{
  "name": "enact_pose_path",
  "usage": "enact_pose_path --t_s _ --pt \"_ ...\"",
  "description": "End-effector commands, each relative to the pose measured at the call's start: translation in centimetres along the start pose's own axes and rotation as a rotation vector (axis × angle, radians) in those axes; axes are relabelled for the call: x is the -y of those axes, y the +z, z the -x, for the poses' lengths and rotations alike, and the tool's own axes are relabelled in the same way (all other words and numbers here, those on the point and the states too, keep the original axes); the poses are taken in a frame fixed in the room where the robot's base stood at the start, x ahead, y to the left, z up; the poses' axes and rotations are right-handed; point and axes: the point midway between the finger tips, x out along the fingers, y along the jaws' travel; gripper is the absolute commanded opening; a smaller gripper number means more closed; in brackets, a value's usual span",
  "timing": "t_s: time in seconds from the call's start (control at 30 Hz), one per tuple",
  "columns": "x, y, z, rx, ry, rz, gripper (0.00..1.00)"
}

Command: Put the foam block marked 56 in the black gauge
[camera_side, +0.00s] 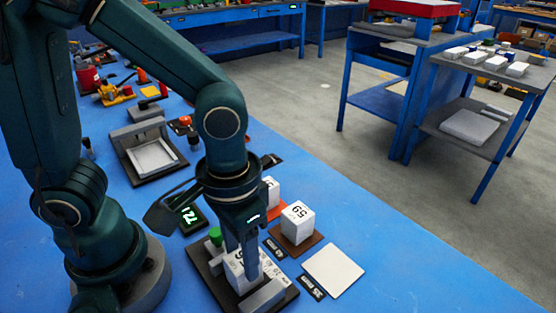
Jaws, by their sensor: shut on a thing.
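My gripper (248,260) points down over the black gauge (203,275) and is shut on a white foam block (234,272). The block sits low within the gauge, between its grey parts. The finger covers part of the block's dark marking, so I cannot read its number for sure. I cannot tell whether the block rests fully on the gauge's base. A green knob (215,236) stands on the gauge's far left side.
A white block (298,222) with a mark like 59 sits on a brown pad. Another white block (273,188) is behind my gripper on an orange pad. A white square plate (333,270) lies right of the gauge. A small display (190,218) is at left.

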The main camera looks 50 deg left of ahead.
Motion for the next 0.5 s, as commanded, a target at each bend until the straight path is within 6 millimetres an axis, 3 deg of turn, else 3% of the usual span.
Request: enact_pose_path --t_s 0.5 --pt "0.03 0.05 -0.44 0.003 -0.001 0.0 0.0"
